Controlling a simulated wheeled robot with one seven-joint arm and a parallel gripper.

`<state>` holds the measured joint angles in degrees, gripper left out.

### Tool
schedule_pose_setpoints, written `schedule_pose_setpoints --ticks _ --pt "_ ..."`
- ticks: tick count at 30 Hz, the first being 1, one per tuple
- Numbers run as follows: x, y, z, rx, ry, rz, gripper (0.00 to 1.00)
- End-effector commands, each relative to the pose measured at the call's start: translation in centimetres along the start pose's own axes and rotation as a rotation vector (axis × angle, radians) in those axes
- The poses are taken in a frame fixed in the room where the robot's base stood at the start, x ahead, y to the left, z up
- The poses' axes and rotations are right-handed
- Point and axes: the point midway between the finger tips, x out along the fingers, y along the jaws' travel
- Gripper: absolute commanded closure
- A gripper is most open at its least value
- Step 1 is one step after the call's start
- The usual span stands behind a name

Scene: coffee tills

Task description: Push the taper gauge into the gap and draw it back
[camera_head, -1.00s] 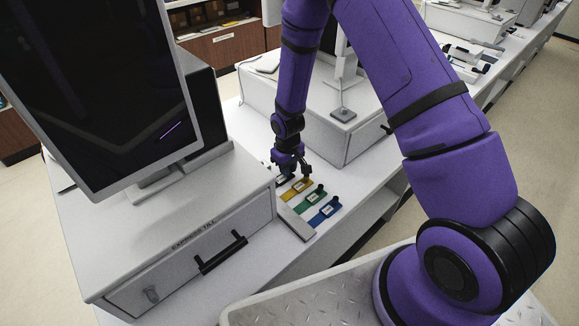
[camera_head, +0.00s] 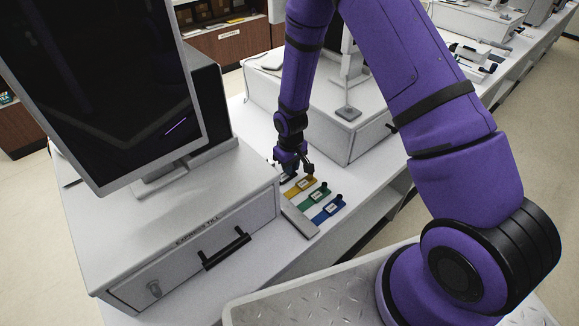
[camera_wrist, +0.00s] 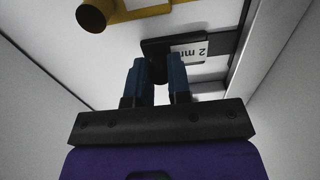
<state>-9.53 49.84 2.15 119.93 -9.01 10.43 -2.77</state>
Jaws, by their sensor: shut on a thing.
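My gripper (camera_head: 293,164) points down at the far end of a row of coloured taper gauges on the white counter. In the wrist view my gripper (camera_wrist: 160,78) has its two blue fingers shut on the black knob of a black gauge (camera_wrist: 158,45) with a white label reading "2 m…". In the head view this black gauge (camera_head: 287,177) is mostly hidden by my fingers. Yellow (camera_head: 301,186), green (camera_head: 316,195) and blue (camera_head: 328,208) gauges lie beside it. Their inner ends meet a long grey bar (camera_head: 300,221). I cannot tell how deep the black gauge sits in any gap.
The express till (camera_head: 190,250) with its drawer and big dark screen (camera_head: 110,90) stands close on the left. Another white till box (camera_head: 345,130) stands behind the gauges. The counter to the right of the gauges is narrow and clear.

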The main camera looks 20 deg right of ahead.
Motion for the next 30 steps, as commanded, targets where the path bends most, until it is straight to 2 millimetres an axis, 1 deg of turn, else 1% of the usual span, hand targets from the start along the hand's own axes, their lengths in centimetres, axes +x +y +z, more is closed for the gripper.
schedule_pose_setpoints --ticks 23,24,26,27,28,30 --pt "-0.1 2.8 -0.2 0.002 0.005 0.001 1.0" --pt "-0.1 2.8 -0.2 0.001 0.005 0.001 0.77" --pt "-0.1 2.8 -0.2 0.001 0.004 0.001 0.63" --pt "-0.1 2.8 -0.2 0.001 0.004 0.001 0.54" --pt "-0.1 2.8 -0.1 0.001 0.003 0.001 0.52" --pt "-0.1 2.8 -0.1 0.001 0.003 0.001 0.52"
